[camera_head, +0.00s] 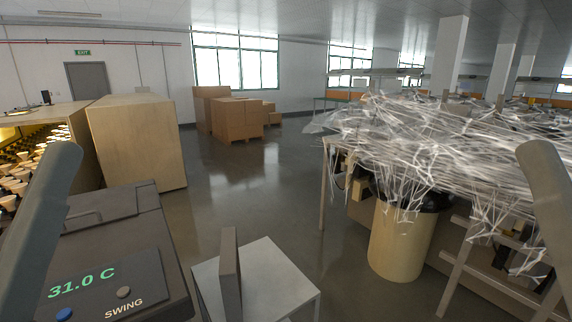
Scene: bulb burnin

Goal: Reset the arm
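My two arms show only as grey links at the left and right edges of the head view, both running down out of the picture. Neither gripper is in view, so I cannot see what they hold or touch. A dark control unit (130,245) stands at the lower left. Its panel display (82,284) reads 31.0 C, with a blue button (64,314), a grey-brown button (124,292) and the word SWING.
A small grey metal table (275,280) with a dark upright slab (230,275) is at bottom centre. A bulb rack (30,165) and wooden cabinet (137,142) stand left. A bench under tangled clear strands (420,135) and a bin (400,240) stand right. Floor between is clear.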

